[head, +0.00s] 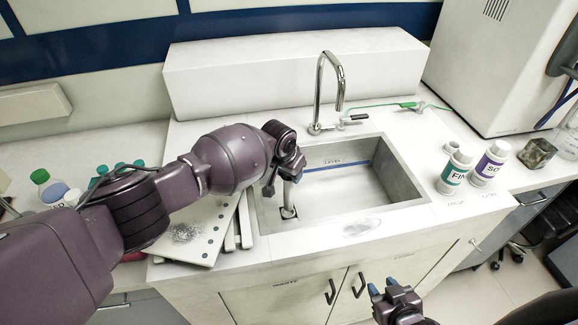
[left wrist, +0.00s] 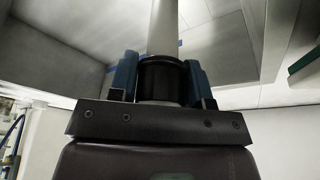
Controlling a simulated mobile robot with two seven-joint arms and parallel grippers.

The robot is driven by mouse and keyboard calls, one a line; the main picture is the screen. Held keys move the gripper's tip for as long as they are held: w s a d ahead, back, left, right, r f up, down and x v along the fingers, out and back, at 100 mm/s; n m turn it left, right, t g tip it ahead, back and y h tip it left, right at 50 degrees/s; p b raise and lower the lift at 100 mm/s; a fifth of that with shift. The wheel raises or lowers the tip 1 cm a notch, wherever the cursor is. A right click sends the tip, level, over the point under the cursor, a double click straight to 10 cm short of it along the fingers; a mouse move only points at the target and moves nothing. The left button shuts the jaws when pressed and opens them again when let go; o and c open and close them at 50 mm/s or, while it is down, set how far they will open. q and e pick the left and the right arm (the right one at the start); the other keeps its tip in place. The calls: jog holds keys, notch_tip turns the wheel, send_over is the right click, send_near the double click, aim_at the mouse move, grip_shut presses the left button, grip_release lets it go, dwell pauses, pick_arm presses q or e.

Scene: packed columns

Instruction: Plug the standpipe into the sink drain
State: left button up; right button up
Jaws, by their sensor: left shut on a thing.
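The sink (head: 335,188) is a grey basin set in the white counter. My left gripper (head: 289,176) reaches over its left side and is shut on the standpipe (head: 288,194), a light grey pipe standing about upright. The pipe's lower end meets a dark ring at the sink drain (head: 288,212), at the basin's left front; I cannot tell whether it is seated. In the left wrist view the blue fingers (left wrist: 163,82) clasp a black collar around the pale standpipe (left wrist: 163,28). My right gripper (head: 383,287) is open and empty in front of the cabinet.
A chrome faucet (head: 328,85) rises behind the sink. Two labelled bottles, one teal (head: 455,172) and one purple (head: 489,163), stand right of it. A white board (head: 200,232) lies left of the sink. Green-capped bottles (head: 48,186) stand at the far left. The basin's right side is clear.

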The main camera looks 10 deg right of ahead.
pick_arm(q)
jog(key=shift+f, duration=0.65)
dwell(1.2)
